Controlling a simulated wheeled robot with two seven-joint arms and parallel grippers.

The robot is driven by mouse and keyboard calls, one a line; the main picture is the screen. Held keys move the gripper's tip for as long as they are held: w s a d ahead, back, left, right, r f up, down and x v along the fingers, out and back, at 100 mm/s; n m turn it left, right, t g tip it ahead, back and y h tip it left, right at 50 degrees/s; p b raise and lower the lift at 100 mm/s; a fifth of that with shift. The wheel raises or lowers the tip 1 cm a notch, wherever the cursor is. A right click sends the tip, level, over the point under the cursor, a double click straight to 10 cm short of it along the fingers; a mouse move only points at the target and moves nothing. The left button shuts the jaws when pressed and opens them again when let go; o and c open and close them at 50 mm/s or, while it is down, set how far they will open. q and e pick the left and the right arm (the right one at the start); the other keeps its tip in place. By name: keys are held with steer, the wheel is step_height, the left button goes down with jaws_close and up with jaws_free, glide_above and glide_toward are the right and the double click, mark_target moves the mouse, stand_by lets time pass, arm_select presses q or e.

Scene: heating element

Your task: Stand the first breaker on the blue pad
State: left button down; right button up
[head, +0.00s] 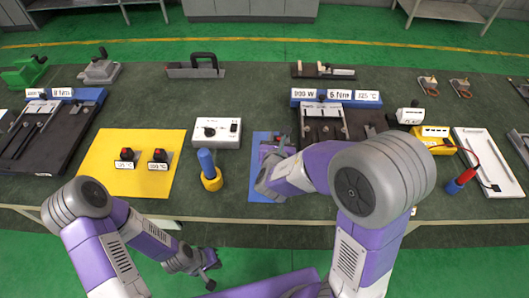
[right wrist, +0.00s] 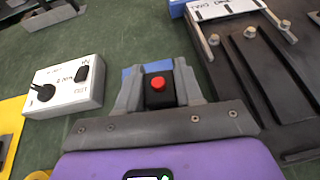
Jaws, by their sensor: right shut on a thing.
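A black breaker with a red button (right wrist: 158,97) sits between the fingers of my right gripper (right wrist: 159,92), which is shut on it. In the head view my right gripper (head: 277,150) is over the blue pad (head: 262,196), and my arm covers much of the pad. A bit of the blue pad also shows beside the fingers in the right wrist view. The breaker's underside is hidden, so I cannot tell whether it touches the pad. My left gripper (head: 207,268) hangs low in front of the table, away from everything; its fingers are too small to read.
Two black-and-red breakers (head: 125,158) (head: 157,159) stand on the yellow mat (head: 140,184). A white control box (head: 228,133) and a blue-handled tool in a yellow base (head: 209,172) stand left of the pad. A dark fixture (head: 345,128) lies close on the right.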

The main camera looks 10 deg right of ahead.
steer(key=w+r+m+g+h+b, duration=0.1)
steer(key=w+r+m+g+h, duration=0.15)
steer(key=w, duration=0.45)
steer(key=shift+m+t+h, duration=0.25)
steer(key=shift+m+h, duration=0.3)
steer(key=shift+h, duration=0.1)
steer(key=f+b, duration=0.1)
steer(key=f, duration=0.2)
steer(key=f+b, duration=0.1)
steer(key=f, duration=0.2)
steer(key=f+b, duration=0.2)
steer(key=f, duration=0.1)
steer(key=shift+a, duration=0.3)
steer(key=shift+f, duration=0.2)
steer(key=o, duration=1.1)
